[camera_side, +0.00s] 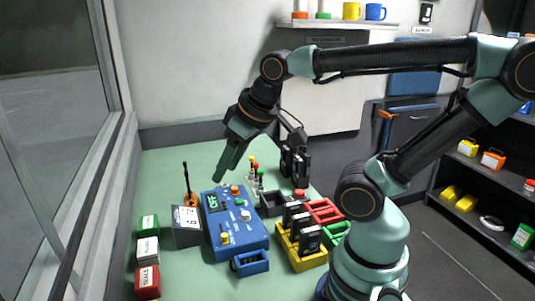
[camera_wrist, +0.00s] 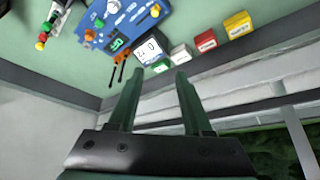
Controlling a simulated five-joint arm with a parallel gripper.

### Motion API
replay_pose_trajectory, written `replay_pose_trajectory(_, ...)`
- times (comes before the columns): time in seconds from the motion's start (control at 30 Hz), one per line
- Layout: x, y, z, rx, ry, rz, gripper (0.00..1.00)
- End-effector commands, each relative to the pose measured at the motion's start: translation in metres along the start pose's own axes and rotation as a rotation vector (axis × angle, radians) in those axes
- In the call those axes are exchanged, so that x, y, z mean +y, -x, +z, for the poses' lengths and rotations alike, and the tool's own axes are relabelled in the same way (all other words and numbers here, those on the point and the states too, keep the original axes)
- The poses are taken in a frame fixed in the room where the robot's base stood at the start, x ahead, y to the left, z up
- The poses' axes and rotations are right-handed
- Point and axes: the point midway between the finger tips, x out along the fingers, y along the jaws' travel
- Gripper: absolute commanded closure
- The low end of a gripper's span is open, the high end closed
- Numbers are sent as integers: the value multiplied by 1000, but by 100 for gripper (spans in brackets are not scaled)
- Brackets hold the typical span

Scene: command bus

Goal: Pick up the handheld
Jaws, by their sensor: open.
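An orange device with a tall black antenna (camera_side: 189,199), which looks like the handheld, stands at the table's left behind a grey box with a white screen (camera_side: 188,219). In the wrist view slim orange and black shapes (camera_wrist: 118,73) lie left of the screen box (camera_wrist: 151,49). Several dark devices (camera_side: 309,238) stand in a yellow rack (camera_side: 306,262); I cannot tell if they are handhelds too. My gripper (camera_side: 222,172) is above the table, over the back of the blue console (camera_side: 234,239). In the wrist view my gripper (camera_wrist: 157,72) is open and empty.
Green, white and red blocks (camera_side: 147,252) line the left edge. A blue bin (camera_side: 250,264) is in front of the console, red and green trays (camera_side: 323,211) at right. Black upright devices (camera_side: 295,163) stand behind. The back left of the table is clear.

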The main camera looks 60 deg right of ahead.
Motion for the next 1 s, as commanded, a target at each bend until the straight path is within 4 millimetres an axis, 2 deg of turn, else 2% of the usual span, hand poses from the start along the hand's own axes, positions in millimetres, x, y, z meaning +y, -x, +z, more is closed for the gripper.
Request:
replay_pose_trajectory(0.07,0,0,0,0,0,0,50)
replay_pose_trajectory(0.1,0,0,0,0,0,0,39)
replay_pose_trajectory(0.4,0,0,0,0,-1,0,39)
replay_pose_trajectory(0.57,12,5,-15,-22,-30,19,39)
replay_pose_trajectory(0.67,32,10,-38,-52,-75,46,39)
replay_pose_trajectory(0.77,61,14,-63,-94,-133,76,39)
replay_pose_trajectory(1.0,142,14,-110,-190,-273,134,39)
